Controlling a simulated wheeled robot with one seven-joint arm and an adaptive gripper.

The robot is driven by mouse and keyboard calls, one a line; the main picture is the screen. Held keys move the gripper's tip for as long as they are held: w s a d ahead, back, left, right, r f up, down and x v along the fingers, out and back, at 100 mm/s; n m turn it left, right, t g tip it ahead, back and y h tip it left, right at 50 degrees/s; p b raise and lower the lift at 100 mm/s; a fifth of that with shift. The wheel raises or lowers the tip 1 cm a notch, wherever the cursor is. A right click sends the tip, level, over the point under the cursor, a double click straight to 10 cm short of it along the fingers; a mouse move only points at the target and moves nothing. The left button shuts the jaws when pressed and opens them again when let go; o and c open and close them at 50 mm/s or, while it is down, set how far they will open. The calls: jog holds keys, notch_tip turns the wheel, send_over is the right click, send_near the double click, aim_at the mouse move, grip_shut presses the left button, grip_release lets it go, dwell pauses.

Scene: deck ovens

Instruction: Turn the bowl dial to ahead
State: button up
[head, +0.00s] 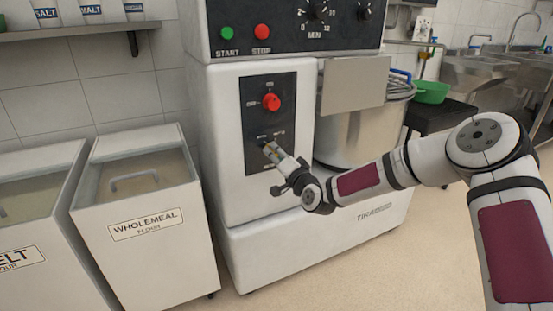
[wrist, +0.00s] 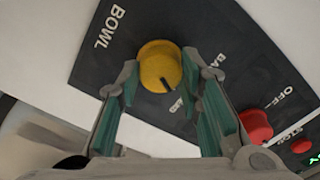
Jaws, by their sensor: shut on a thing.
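The bowl dial (wrist: 160,66) is a round yellow knob with a black pointer mark, on the dark panel beside the word BOWL in the wrist view. Its mark points down and slightly right in that view, toward a label partly hidden by a fingertip, too unclear to read for sure. My gripper (wrist: 160,82) is shut on the dial, one finger on each side. In the head view my gripper (head: 270,149) is at the lower part of the mixer's control panel (head: 255,110) and mostly hides the dial.
A red knob (head: 271,102) sits above on the same panel; it also shows in the wrist view (wrist: 256,125). Green start (head: 227,33) and red stop (head: 262,32) buttons are higher up. The steel bowl (head: 350,145) and its guard plate (head: 353,82) stand right; flour bins (head: 140,235) stand left.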

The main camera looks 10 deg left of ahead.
jog(key=shift+m, duration=0.5)
jog(key=o, duration=1.2)
jog(key=v, duration=1.2)
